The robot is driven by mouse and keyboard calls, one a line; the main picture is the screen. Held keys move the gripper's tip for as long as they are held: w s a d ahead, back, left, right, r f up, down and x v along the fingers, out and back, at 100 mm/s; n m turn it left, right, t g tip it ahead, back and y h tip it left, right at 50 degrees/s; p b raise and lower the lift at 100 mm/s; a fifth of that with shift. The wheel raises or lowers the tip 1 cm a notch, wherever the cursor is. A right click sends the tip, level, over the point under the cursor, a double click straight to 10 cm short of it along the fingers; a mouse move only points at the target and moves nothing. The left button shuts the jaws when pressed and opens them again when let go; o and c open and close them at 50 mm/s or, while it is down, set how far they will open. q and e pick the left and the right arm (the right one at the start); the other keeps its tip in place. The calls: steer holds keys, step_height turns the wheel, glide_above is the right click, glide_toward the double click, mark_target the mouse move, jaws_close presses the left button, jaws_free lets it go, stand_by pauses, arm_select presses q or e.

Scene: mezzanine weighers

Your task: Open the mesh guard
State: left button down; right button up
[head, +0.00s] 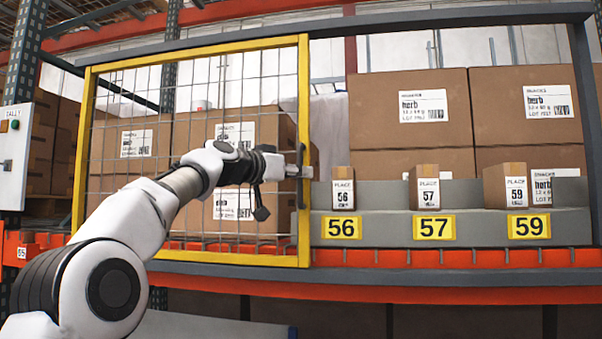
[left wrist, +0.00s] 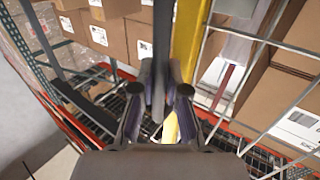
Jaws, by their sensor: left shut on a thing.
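The mesh guard (head: 304,90) is a yellow frame with wire mesh, standing upright across the left part of the shelf bay. A dark upright handle (head: 300,172) is on its right-hand frame post. My left gripper (head: 290,171) reaches across the mesh to this post and is shut on the handle. In the left wrist view, the two fingers (left wrist: 158,95) close around a dark grey bar, the handle (left wrist: 158,55), with the yellow guard post (left wrist: 187,45) just beside it. My right gripper is not in view.
Right of the guard, the bay is uncovered, with small cartons (head: 424,188) on a grey ledge marked 56, 57 and 59. Large cartons (head: 410,110) stand behind. A dark top rail (head: 450,18) and lower rail (head: 400,278) span the bay. A grey control box (head: 14,155) is at far left.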

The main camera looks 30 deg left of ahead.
arm_select(q)
steer(key=c, duration=1.2)
jaws_free()
steer(key=shift+r, duration=0.1)
steer(key=shift+a, duration=0.1)
steer(key=v, duration=0.7)
steer(key=shift+s, duration=0.15)
